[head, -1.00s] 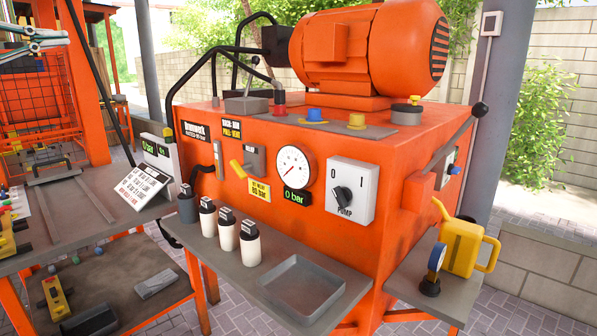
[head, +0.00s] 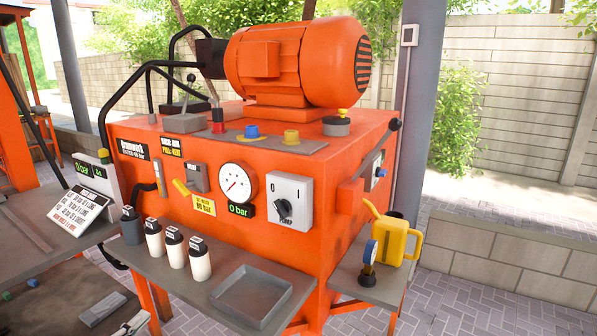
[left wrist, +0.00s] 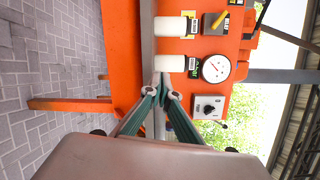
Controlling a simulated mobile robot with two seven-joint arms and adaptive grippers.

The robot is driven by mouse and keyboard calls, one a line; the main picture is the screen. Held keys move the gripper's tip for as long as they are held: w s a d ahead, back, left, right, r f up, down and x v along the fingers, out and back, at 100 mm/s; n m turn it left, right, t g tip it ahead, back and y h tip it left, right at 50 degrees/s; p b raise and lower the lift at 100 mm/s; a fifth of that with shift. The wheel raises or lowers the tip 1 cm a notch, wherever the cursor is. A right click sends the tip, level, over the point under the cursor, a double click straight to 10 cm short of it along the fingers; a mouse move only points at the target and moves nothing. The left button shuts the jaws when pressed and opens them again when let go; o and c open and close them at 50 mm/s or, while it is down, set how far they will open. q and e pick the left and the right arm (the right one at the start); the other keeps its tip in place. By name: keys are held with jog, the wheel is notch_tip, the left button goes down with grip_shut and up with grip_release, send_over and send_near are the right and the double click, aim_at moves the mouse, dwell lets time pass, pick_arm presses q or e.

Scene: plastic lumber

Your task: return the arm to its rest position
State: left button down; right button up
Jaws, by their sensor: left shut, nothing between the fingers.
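My left gripper (left wrist: 161,93) shows in the left wrist view with its two green-sided fingers close together and nothing between them. It points at the orange pump cabinet (left wrist: 128,45), with the grey shelf and white bottles beyond the fingertips; I cannot tell the gap. In the head view only a small pale piece, apparently of my left gripper (head: 130,325), shows at the bottom left edge, in front of the lower bench. The rest of the left arm is out of that view. My right gripper is in neither view.
The cabinet (head: 330,190) carries a gauge (head: 237,183), a pump switch (head: 290,200) and an orange motor (head: 300,60). White bottles (head: 175,247) and a grey tray (head: 250,296) are on its front shelf. A yellow can (head: 395,238) stands right. Paving is clear at lower right.

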pick_arm(q)
jog(key=s+d+f+n+g+y+p, duration=0.1)
jog(key=s+d+f+n+g, duration=0.2)
jog(key=s+d+f+n, duration=0.6)
jog(key=s+d+f+n+g+y+p, duration=0.1)
jog(key=s+d+f+n+g, duration=0.2)
jog(key=s+d+f+n, duration=0.7)
jog(key=s+f, duration=0.1)
jog(key=s, duration=0.5)
jog(key=shift+s+d+f+g, duration=0.15)
jog(key=shift+g, duration=0.15)
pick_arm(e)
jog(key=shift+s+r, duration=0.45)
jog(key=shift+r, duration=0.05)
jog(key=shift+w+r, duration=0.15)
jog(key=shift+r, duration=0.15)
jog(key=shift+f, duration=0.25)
